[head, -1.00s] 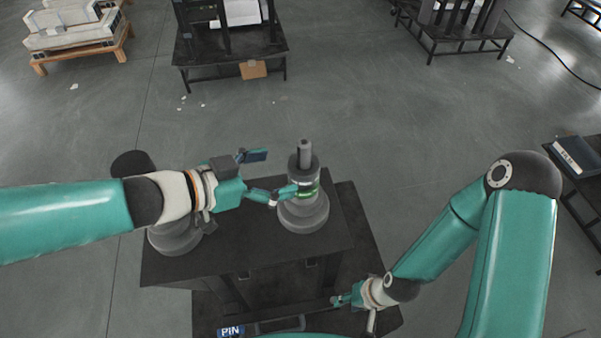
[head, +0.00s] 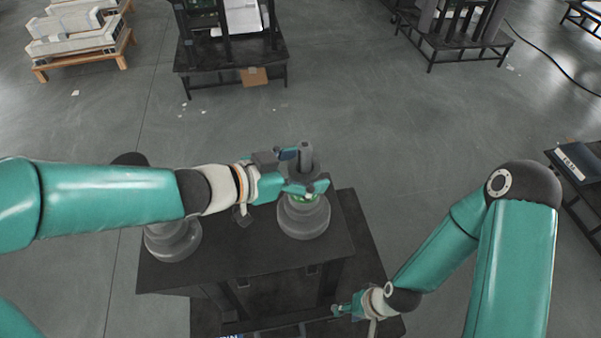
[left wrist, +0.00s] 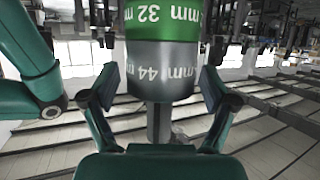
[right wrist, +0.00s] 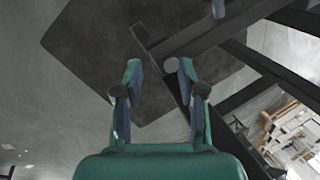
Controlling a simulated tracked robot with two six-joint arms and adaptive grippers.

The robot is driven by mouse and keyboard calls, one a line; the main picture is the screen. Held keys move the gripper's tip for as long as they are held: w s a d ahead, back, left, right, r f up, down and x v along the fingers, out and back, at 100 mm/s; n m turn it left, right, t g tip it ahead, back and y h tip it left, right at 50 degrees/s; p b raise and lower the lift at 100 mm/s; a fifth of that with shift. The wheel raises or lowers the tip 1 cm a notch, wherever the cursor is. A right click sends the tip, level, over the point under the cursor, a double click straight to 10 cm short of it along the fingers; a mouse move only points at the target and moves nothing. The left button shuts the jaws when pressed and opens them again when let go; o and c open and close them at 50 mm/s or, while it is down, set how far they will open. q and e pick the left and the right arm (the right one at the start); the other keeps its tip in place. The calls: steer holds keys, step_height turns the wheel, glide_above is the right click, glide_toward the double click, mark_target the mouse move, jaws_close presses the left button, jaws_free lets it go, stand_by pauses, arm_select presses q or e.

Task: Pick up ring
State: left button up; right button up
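A stepped column of rings stands upright on a black table. Its top ring is grey and marked "44 mm" (left wrist: 163,72). A green ring marked "32 mm" (left wrist: 165,18) is directly below it, though the left wrist view shows them upside down. A grey post (head: 306,155) rises from the top. Wider grey rings (head: 303,218) form the base. My left gripper (head: 303,170) is open, one finger on each side of the column at the grey ring, with small gaps visible in the left wrist view. My right gripper (head: 347,306) is open and empty, low beside the table.
The black table (head: 225,268) also carries a second grey column (head: 172,241) at left, partly hidden by my left arm. Other dark tables stand at the back (head: 232,55) and right edge (head: 575,205). The floor between them is mostly clear.

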arm_select(q)
steer(key=c, duration=1.2)
steer(key=shift+c, duration=0.2)
step_height(320, 180, up, 15)
steer(key=p, duration=0.8)
steer(key=shift+f, duration=0.15)
steer(key=shift+r, duration=2.7)
